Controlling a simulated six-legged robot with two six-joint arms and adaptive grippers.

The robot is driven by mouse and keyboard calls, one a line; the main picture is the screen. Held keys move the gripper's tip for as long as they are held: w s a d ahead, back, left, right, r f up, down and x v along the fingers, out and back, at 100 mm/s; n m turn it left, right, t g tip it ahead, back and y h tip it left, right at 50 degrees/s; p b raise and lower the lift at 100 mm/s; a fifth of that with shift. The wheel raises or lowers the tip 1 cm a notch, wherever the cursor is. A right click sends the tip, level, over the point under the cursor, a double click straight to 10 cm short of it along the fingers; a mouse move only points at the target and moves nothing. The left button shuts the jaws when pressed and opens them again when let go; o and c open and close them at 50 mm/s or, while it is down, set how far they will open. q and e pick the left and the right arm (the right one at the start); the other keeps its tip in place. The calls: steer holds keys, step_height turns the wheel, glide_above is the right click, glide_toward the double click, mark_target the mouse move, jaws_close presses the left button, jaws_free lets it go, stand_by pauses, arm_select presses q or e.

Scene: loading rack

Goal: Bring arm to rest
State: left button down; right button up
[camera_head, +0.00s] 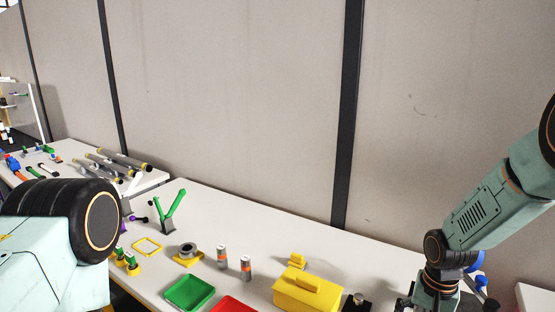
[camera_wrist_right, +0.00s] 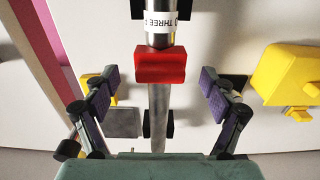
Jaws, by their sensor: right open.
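My right arm comes in from the right in the head view, and its gripper (camera_head: 432,302) points down over the table (camera_head: 345,245), partly cut off by the bottom edge. In the right wrist view the right gripper (camera_wrist_right: 160,80) is open, its two purple-padded fingers wide apart. The fingers stand clear of the block on both sides. My left arm shows at the lower left of the head view; its gripper is out of view.
A yellow box (camera_head: 308,291) stands left of the right gripper and shows in the wrist view (camera_wrist_right: 285,75). Green (camera_head: 190,293) and red (camera_head: 233,305) trays, two silver-orange cylinders (camera_head: 222,257) and a green Y-shaped holder (camera_head: 172,208) stand farther left. A wall (camera_head: 240,100) runs behind.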

step_height(320, 180, down, 2)
steer(key=shift+f, duration=0.2)
steer(key=shift+r+p, duration=0.8)
steer(key=shift+r, duration=1.6)
steer(key=shift+w+f, duration=0.1)
steer(key=shift+f, duration=0.05)
